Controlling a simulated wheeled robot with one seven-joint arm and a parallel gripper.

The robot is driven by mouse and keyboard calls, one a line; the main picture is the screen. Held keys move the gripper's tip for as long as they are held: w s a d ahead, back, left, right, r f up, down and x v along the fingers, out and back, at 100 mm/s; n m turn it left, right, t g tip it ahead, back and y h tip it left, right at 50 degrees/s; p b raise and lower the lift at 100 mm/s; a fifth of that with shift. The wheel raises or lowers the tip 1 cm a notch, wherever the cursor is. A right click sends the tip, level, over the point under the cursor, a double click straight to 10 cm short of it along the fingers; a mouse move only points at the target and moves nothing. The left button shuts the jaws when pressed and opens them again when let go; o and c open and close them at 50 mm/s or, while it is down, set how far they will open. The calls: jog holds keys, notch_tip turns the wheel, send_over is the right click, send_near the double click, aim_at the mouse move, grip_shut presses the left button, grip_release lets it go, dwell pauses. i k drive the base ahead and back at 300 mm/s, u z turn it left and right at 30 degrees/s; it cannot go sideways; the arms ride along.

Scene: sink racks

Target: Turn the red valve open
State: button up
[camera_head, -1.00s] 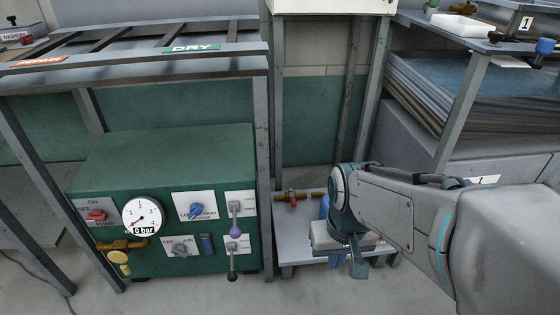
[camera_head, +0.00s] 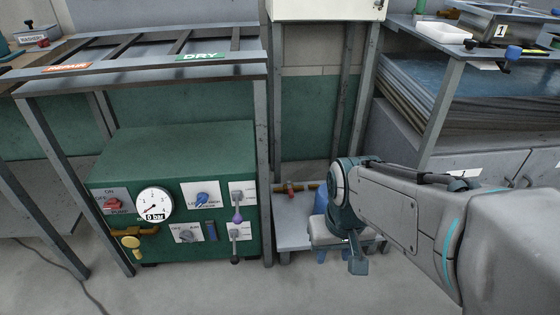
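The red valve (camera_head: 291,188) is a small red handle on a brass pipe (camera_head: 311,186), low at the back of a small grey platform (camera_head: 292,236) right of the green pump box. My gripper (camera_head: 345,260) hangs in front of the platform's right part, to the right of and nearer than the valve, apart from it in the picture. My wrist covers the right end of the pipe and part of a blue object (camera_head: 321,203). The fingers point down and away, and their gap is not clear.
The green box (camera_head: 170,155) carries a gauge (camera_head: 153,204) at 0 bar, a red pump switch (camera_head: 113,204), a yellow handle (camera_head: 131,242) and levers. A grey rack post (camera_head: 263,160) stands just left of the valve. A sheet-stacked table (camera_head: 455,95) stands right. Floor in front is clear.

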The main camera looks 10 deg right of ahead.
aim_at(292, 195)
jog(key=u, duration=0.75)
jog(key=k, duration=0.1)
jog(key=z, duration=1.25)
jog(key=i, duration=1.2)
jog(key=u, duration=0.5)
